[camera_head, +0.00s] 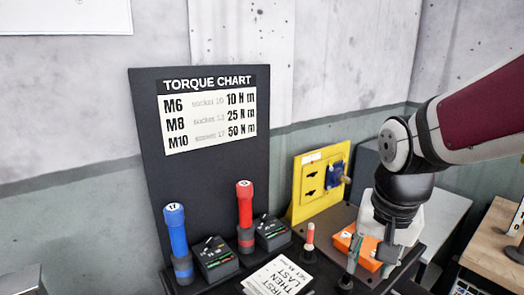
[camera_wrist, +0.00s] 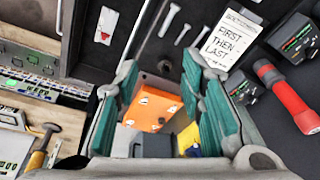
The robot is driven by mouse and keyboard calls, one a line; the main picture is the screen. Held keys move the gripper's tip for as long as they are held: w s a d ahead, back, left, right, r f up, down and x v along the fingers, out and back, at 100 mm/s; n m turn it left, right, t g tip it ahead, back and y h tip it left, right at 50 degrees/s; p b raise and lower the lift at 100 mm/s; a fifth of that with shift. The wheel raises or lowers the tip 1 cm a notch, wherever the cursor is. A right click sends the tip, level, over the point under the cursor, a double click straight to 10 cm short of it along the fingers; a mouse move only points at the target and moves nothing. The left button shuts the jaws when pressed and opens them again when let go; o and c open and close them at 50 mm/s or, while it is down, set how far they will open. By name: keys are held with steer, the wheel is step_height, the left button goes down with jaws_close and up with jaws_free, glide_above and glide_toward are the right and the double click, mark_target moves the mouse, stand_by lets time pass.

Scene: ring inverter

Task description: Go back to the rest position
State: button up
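My gripper (camera_head: 367,272) hangs fingers-down over the dark bench at the right of the head view. In the wrist view, its two teal-padded fingers (camera_wrist: 162,75) are spread wide apart and nothing is held between them. An orange box (camera_head: 352,249) sits on the bench just behind the fingers. In the wrist view the orange box (camera_wrist: 153,108) shows in the gap, beyond the fingers. The box is partly hidden by my gripper in the head view.
A yellow panel (camera_head: 317,192) with a blue part stands behind. Bolts (camera_wrist: 168,20) lie near the card. A wooden-topped table (camera_head: 490,250) is at right.

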steer(key=s+r+n+t, duration=0.2)
steer(key=s+r+n, duration=0.3)
steer(key=s, duration=0.7)
steer(key=shift+r+t, duration=0.4)
steer(key=shift+r, duration=0.1)
steer(key=shift+w, duration=0.1)
